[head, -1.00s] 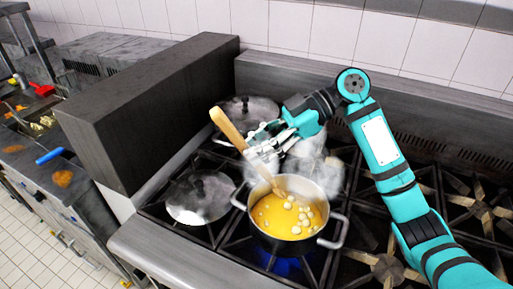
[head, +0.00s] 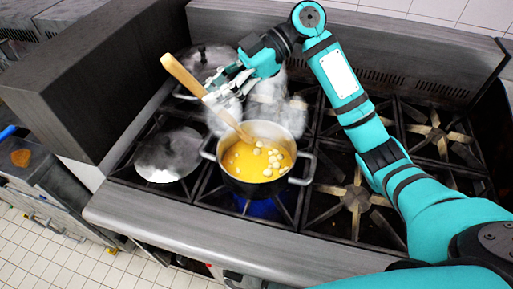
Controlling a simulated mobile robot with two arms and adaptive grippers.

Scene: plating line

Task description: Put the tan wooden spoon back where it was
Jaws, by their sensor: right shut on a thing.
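The tan wooden spoon (head: 184,77) stands tilted over the pot (head: 250,186), its handle end up to the left. Its lower end reaches down into the yellow soup (head: 246,165), where pale round pieces float; the tip is hidden in it. My right gripper (head: 220,88) is shut on the spoon around its upper middle, above and behind the pot. The pot stands on a front burner with a blue flame under it. My left gripper is not in view.
Steam rises behind the soup pot. Empty burner grates (head: 357,198) lie to the right. A dark block-like wall (head: 90,75) bounds the stove at left.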

